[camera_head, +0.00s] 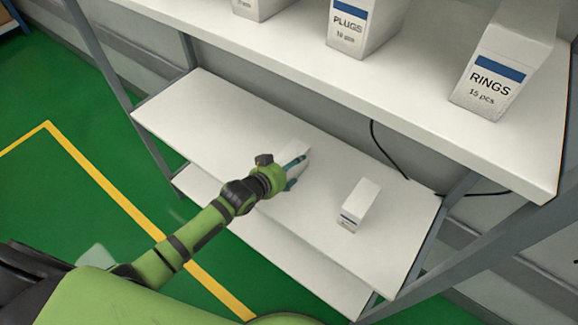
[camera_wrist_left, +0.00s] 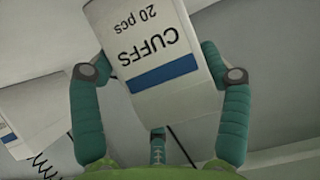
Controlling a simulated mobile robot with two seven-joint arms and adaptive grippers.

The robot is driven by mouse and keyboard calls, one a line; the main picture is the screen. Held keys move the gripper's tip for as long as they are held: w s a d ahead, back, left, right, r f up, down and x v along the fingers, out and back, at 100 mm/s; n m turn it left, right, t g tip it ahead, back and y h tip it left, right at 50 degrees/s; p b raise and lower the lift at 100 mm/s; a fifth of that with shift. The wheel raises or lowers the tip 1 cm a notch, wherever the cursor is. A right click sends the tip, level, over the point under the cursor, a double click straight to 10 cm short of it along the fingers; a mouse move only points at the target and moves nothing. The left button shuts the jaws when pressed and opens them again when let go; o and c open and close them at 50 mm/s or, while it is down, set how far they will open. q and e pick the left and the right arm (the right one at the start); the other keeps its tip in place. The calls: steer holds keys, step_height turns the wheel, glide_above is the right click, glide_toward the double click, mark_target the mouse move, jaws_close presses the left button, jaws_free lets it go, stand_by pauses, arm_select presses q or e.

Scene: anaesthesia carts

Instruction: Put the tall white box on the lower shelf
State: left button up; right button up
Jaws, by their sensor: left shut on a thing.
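A white box (camera_head: 294,149) is in my left gripper (camera_head: 295,170), over the shelf board (camera_head: 220,108) below the top one. In the left wrist view this box (camera_wrist_left: 150,45) reads "CUFFS 20 pcs" upside down and has a blue stripe. It is slightly tilted in that view, with teal fingers on both sides. I cannot tell whether its base touches the board. A smaller-looking white box (camera_head: 358,204) stands to the right on the same board. A lower board (camera_head: 270,240) shows partly beneath. My right gripper is out of view.
The top shelf (camera_head: 290,58) overhangs behind, with a PLUGS box (camera_head: 362,22), a RINGS box (camera_head: 505,65) and another partly cut-off box (camera_head: 260,8). Grey posts (camera_head: 118,85) frame the rack. A black cable (camera_head: 385,150) hangs behind. Bare board lies between the two lower boxes.

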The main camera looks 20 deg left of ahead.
arm_select(q)
steer(key=o, duration=1.3)
steer(key=shift+f, duration=0.1)
steer(key=shift+r, duration=0.2)
steer(key=p+v, duration=0.1)
steer(key=v, duration=1.1)
